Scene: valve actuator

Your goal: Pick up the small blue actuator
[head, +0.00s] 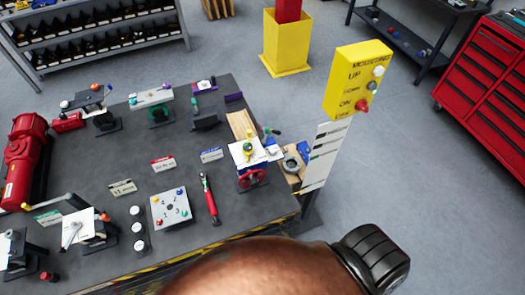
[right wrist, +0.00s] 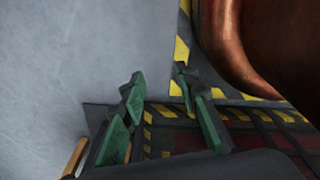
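A small blue part (head: 304,150), which may be the blue actuator, sits at the right edge of the dark workbench (head: 235,211), beside a grey ring-shaped part (head: 292,162). It is too small to make out clearly. My right gripper (right wrist: 159,80) shows in the right wrist view with its two green fingers apart and nothing between them. It is over grey floor near a yellow-and-black striped edge. No blue actuator shows in that view. Neither gripper is visible in the head view, and my left gripper is in no view.
A valve with a red handwheel (head: 252,178) stands left of the blue part. A yellow control box (head: 358,80) rises on a post close to the bench's right side. A red torque wrench (head: 209,198) and several valves lie on the bench.

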